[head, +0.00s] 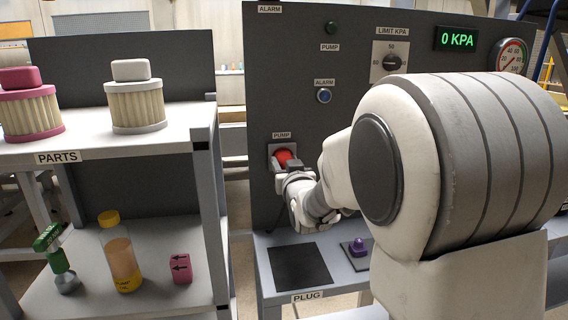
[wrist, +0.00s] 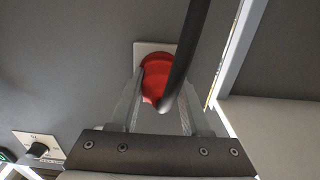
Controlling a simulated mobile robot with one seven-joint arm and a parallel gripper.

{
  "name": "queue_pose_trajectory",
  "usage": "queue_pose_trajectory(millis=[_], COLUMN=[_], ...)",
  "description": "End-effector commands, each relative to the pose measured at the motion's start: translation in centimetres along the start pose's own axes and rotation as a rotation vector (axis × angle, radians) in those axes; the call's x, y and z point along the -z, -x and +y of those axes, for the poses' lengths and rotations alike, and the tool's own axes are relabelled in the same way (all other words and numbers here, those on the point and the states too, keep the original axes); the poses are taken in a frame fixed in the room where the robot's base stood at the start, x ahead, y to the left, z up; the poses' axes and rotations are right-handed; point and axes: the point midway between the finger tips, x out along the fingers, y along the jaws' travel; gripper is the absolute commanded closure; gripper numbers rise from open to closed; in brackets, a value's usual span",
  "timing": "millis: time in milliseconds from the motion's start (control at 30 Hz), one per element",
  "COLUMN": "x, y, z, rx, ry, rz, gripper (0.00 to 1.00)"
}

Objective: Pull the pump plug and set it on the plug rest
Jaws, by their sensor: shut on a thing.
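The red pump plug (head: 283,158) is at the socket under the PUMP label on the dark panel, in the head view. In the wrist view the red plug (wrist: 155,78) is in front of a pale socket plate (wrist: 142,50), with a dark cable running from it across the view. My gripper (head: 288,168) is at the panel and shut on the plug; its fingers (wrist: 158,105) lie on either side of it. Whether the plug is fully seated cannot be told. The plug rest, a dark square pad (head: 299,267), lies bare on the shelf by the PLUG label.
A purple item (head: 357,246) sits on a small dark base right of the pad. The panel carries a limit knob (head: 391,62), a blue alarm button (head: 323,95) and a gauge. The parts shelf (head: 150,141) at left holds filters, an oil bottle (head: 120,255) and a pink block.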

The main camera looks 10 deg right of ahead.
Motion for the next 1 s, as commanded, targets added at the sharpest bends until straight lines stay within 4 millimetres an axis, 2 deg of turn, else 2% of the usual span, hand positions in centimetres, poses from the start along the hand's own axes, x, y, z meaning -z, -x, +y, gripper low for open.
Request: queue_pose_trajectory(millis=[267,1000], x=[0.0,0.0], y=[0.1,3.1], z=[0.0,0.0], rx=[0.0,0.0], ry=[0.0,-0.001], rz=[0.0,0.001], gripper=[1.0,1.0])
